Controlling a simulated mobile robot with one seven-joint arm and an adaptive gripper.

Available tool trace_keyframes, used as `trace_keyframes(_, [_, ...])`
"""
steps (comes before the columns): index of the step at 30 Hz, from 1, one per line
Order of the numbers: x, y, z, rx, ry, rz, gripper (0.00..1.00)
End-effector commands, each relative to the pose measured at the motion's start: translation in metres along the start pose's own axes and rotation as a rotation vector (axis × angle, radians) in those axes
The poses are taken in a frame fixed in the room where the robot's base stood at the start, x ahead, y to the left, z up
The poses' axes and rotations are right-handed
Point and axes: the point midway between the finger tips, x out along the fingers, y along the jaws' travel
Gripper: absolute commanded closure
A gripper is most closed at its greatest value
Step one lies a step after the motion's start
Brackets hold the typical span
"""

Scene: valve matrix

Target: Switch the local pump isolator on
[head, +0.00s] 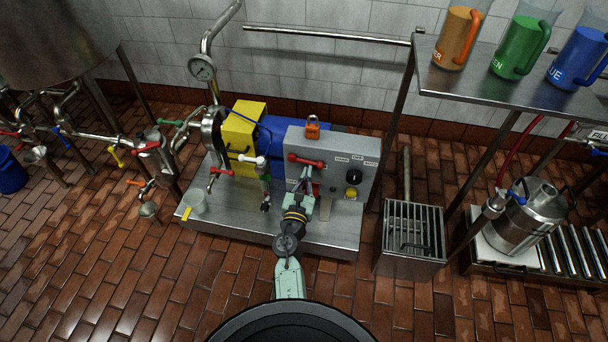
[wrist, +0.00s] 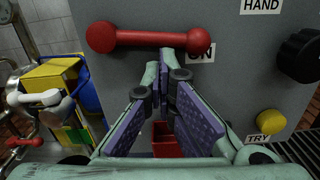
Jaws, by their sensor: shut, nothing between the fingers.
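The isolator has a red handle (head: 307,160) with rounded ends on the front of a grey control box (head: 345,155). In the wrist view the red handle (wrist: 150,38) lies about horizontal, with an "ON" label (wrist: 207,52) below its right end and partly hidden by my finger. My gripper (head: 305,178) is in front of the box, just below the handle. In the wrist view my gripper's fingertips (wrist: 174,65) meet with nothing between them, under the right half of the handle. I cannot tell whether they touch it.
A black selector knob (head: 354,176) and yellow TRY button (head: 351,193) sit right of the handle. A yellow pump guard (head: 242,130) and white-handled valve (head: 254,160) stand to the left. A red block (wrist: 166,138) shows below my fingers.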

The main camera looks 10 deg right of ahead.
Motion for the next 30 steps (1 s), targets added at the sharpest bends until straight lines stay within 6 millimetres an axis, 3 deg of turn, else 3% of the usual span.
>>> trace_keyframes(23, [0.000, -0.003, 0.004, 0.005, -0.001, -0.002, 1.00])
trace_keyframes(30, [0.001, -0.003, -0.006, 0.005, 0.000, -0.002, 1.00])
